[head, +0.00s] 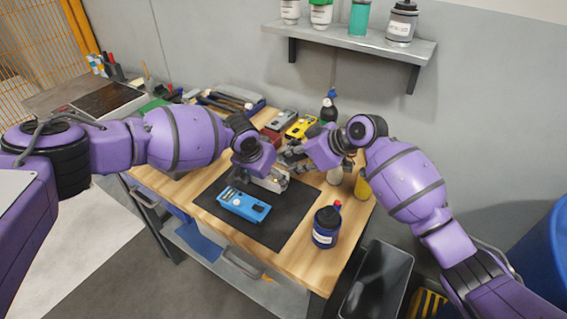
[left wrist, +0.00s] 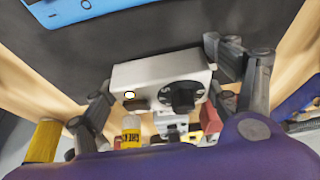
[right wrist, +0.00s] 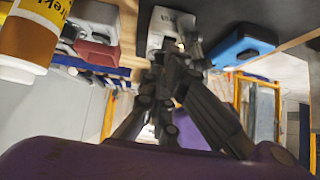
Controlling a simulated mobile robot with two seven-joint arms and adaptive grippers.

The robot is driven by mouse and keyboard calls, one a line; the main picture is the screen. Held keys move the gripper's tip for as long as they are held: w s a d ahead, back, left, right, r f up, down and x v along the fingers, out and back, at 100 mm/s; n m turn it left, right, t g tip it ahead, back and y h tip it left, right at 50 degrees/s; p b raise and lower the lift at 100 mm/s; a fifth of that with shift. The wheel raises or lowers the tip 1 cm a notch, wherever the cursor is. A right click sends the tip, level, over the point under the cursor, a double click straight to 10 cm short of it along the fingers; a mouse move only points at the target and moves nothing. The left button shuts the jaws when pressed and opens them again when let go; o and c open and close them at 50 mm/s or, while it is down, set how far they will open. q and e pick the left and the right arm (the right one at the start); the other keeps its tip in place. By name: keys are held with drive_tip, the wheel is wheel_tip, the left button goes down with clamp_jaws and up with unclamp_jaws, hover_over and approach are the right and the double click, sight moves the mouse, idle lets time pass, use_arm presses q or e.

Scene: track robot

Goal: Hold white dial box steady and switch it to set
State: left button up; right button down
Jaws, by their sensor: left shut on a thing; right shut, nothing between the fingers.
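The white dial box (head: 270,183) sits on the black mat (head: 285,225), partly covered by my arms in the head view. In the left wrist view the box (left wrist: 150,72) shows a black dial (left wrist: 182,97) and a small lit yellowish button (left wrist: 129,94). My left gripper (left wrist: 165,72) is shut on the box, with fingers at both its ends. My right gripper (right wrist: 178,52) is shut and empty, its fingertips close to the white box (right wrist: 158,27). I cannot tell whether they touch it. The dial's set mark is not readable.
A blue box (head: 243,205) lies on the mat in front. A dark blue bottle (head: 326,228) stands at the right. A yellow box (head: 300,127), a red box (head: 271,138) and other containers stand behind. A shelf (head: 345,40) with bottles hangs on the wall.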

drive_tip(key=v, duration=0.6)
drive_tip(key=shift+s+d+f, duration=0.15)
drive_tip(key=shift+s+d, duration=0.1)
drive_tip(key=shift+d, duration=0.1)
drive_tip(key=shift+w+a+r+y, duration=0.4)
drive_tip(key=shift+a+r+y, duration=0.05)
drive_tip(key=shift+a+y, duration=0.1)
drive_tip(key=shift+f, duration=0.1)
drive_tip(key=x, duration=1)
drive_tip(key=shift+w, duration=0.15)
